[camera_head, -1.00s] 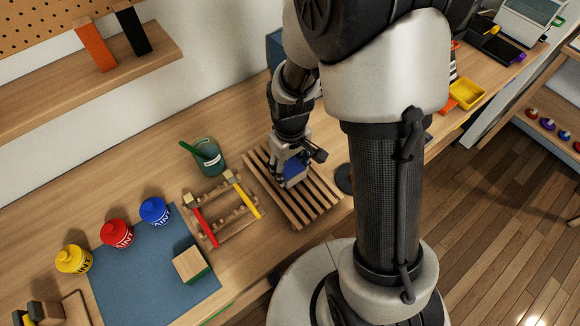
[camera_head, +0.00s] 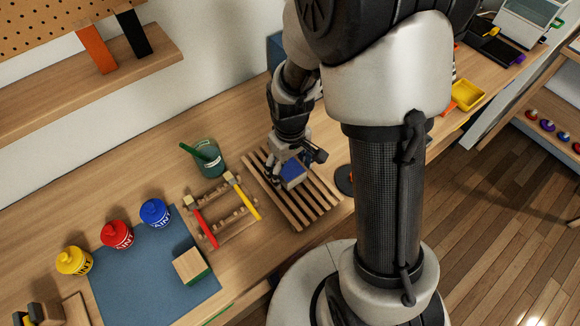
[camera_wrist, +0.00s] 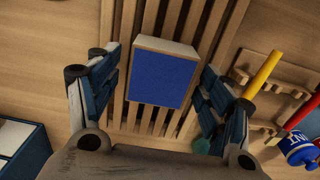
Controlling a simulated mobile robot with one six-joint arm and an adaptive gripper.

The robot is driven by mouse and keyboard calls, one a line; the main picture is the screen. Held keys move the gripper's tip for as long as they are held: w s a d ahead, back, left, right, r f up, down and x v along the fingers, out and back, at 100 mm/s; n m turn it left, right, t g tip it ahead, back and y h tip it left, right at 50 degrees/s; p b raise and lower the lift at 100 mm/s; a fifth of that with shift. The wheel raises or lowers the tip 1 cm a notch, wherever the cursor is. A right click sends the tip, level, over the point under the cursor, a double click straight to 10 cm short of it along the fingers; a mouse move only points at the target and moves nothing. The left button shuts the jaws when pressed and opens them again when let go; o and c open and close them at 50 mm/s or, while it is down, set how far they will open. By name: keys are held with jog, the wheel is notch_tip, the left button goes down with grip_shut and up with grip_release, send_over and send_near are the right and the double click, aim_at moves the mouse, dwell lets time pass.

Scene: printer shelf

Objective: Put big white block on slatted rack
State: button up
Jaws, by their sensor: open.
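A block with a blue top face and a pale whitish side (camera_wrist: 163,75) rests on the slatted rack (camera_head: 310,208). It also shows in the head view (camera_head: 291,171), partly covered by my gripper (camera_head: 290,164). In the wrist view my gripper (camera_wrist: 161,62) is open, with one finger on each side of the block and a visible gap at both sides. The block lies flat across several slats. No separate all-white block is clearly in view.
A small wooden holder (camera_head: 233,222) with red and yellow tools stands left of the rack, near a green cup (camera_head: 209,158). A blue mat (camera_head: 142,275) bears a wooden block with a green side (camera_head: 190,266). Paint pots (camera_head: 117,235) line its back edge.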

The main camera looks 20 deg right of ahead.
notch_tip(320, 180, up, 12)
jog(key=p, duration=0.4)
notch_tip(320, 180, up, 9)
jog(key=m+t, duration=0.1)
jog(key=t, duration=0.1)
send_over(290, 169)
jog(key=s, duration=0.5)
jog(key=s+r+m+t, duration=0.2)
jog(key=s+r, duration=0.4)
jog(key=s, duration=0.4)
jog(key=shift+r+m+t, duration=0.3)
